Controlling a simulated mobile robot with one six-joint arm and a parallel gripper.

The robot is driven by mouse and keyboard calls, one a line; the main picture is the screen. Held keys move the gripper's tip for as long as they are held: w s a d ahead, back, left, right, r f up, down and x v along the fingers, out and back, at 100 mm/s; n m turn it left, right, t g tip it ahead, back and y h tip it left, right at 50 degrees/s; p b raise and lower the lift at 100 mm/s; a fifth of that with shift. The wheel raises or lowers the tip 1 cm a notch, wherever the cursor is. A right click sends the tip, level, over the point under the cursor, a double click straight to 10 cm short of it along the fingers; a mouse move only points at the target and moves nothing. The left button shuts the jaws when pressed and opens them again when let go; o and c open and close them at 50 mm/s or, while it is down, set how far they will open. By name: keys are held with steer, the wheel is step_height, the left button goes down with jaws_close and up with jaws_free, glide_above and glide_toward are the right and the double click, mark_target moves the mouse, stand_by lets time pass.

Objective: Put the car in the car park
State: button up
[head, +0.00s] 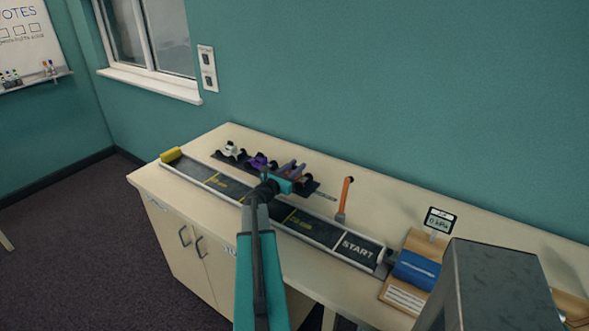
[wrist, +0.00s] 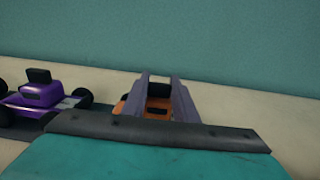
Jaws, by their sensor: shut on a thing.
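The orange car (wrist: 131,106) shows in the wrist view between the two grey fingers of my gripper (wrist: 160,84). Its black top part sits between the fingertips; its lower part is hidden behind my gripper's teal body. In the head view my gripper (head: 293,167) is shut at the right end of a dark strip, the car park (head: 219,156), and mostly hides the car. I cannot tell whether the car touches the strip. A white car (head: 232,150) and a purple car (head: 258,161) stand on the strip to the left; the purple one (wrist: 40,95) also shows in the wrist view.
A dark track (head: 322,229) marked START runs along the table's front, with a yellow block (head: 171,154) at its far left end. An orange upright lever (head: 345,197) stands behind the track. A blue cylinder (head: 416,269) and a small display (head: 440,220) are at the right.

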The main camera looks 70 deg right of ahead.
steer(key=shift+a+f+b, duration=0.1)
steer(key=shift+f+b, duration=0.55)
steer(key=shift+f, duration=0.1)
jaws_close()
steer(key=o, duration=1.1)
jaws_free()
steer(key=shift+f, duration=0.15)
steer(key=shift+r+p, duration=0.65)
steer(key=shift+r, duration=0.25)
steer(key=shift+a, duration=0.15)
steer(key=b+v, duration=0.3)
steer(key=v, duration=0.8)
steer(key=shift+w+a, duration=0.1)
steer(key=shift+a, duration=0.2)
